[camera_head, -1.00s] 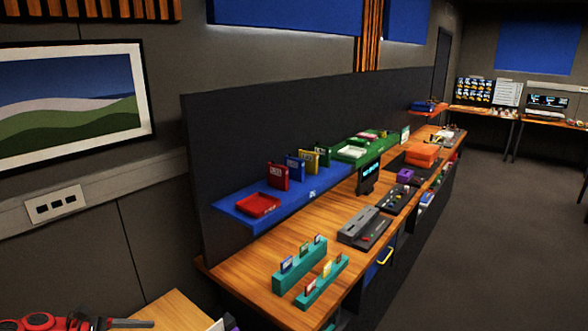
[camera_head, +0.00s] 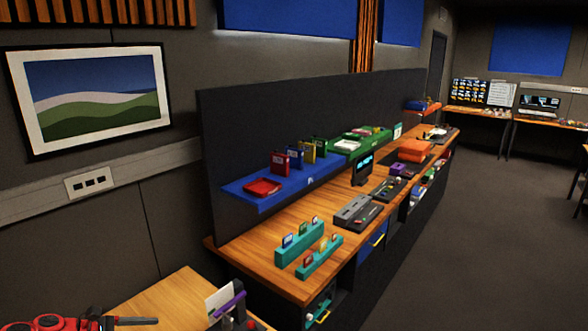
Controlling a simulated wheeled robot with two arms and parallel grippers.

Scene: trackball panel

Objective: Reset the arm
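My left arm enters at the bottom left corner, with red and black parts. A thin dark bar at its end, likely part of my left gripper (camera_head: 132,321), reaches right over the near wooden table (camera_head: 165,300). The arm is cut off by the frame edge, and I cannot tell whether the gripper is open or shut. I see nothing held in it. My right arm and gripper are out of view.
The near table also carries a purple and dark object with a white sheet (camera_head: 222,298). A long wooden desk (camera_head: 262,242) runs away to the right, with teal holders (camera_head: 298,243), a grey device (camera_head: 357,213) and a blue shelf (camera_head: 236,187). Open floor (camera_head: 455,250) lies right.

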